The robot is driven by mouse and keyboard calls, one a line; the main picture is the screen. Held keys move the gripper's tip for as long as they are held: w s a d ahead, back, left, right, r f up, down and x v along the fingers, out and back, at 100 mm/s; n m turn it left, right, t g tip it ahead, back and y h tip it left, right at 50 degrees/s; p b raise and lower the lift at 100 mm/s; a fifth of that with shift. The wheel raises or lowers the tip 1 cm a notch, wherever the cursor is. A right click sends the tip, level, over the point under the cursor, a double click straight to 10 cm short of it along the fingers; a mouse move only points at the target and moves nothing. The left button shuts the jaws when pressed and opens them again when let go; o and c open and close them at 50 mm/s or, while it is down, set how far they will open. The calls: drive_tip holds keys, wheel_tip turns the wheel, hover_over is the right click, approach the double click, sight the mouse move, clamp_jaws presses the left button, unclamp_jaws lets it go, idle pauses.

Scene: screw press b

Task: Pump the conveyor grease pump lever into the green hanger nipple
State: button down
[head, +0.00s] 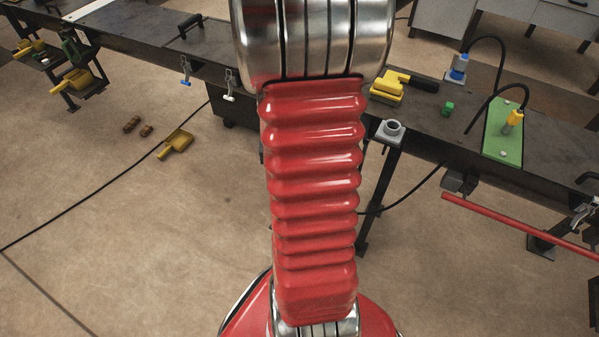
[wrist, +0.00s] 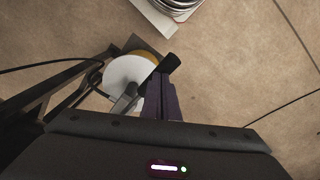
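In the wrist view, a round white pump body with a yellow edge (wrist: 132,74) stands on a dark frame. A grey lever (wrist: 124,103) with a black grip (wrist: 170,63) runs across it. My gripper (wrist: 162,80) is close over this lever, its dark purple fingers together at the grip's near side. I cannot tell whether the lever is between them or beneath. In the head view my arm hides the gripper and the pump.
A dark steel bench (head: 420,118) crosses behind my arm. It carries a yellow tool (head: 391,86), a small green block (head: 448,109), a blue fitting (head: 457,68) and a green plate (head: 502,138). A red bar (head: 520,226) juts out at right. A yellow scoop (head: 176,143) lies on open floor.

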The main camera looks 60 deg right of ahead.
drive_tip(key=shift+w+d+r, duration=0.1)
drive_tip(key=shift+d+r, duration=0.25)
drive_tip(key=shift+r, duration=0.5)
drive_tip(key=shift+s+d+r, duration=0.1)
drive_tip(key=shift+d+r, duration=0.3)
drive_tip(key=shift+r, duration=0.45)
drive_tip(key=shift+w+d+r, duration=0.1)
drive_tip(key=shift+d+r, duration=0.25)
drive_tip(key=shift+r, duration=0.5)
drive_tip(key=shift+s+a+f, duration=0.1)
drive_tip(key=shift+a+f, duration=0.5)
drive_tip(key=shift+f, duration=0.5)
drive_tip(key=shift+s+a+f, duration=0.1)
drive_tip(key=shift+a+f, duration=0.5)
drive_tip(key=shift+f, duration=0.55)
drive_tip(key=shift+a+f, duration=0.6)
drive_tip(key=shift+f, duration=0.5)
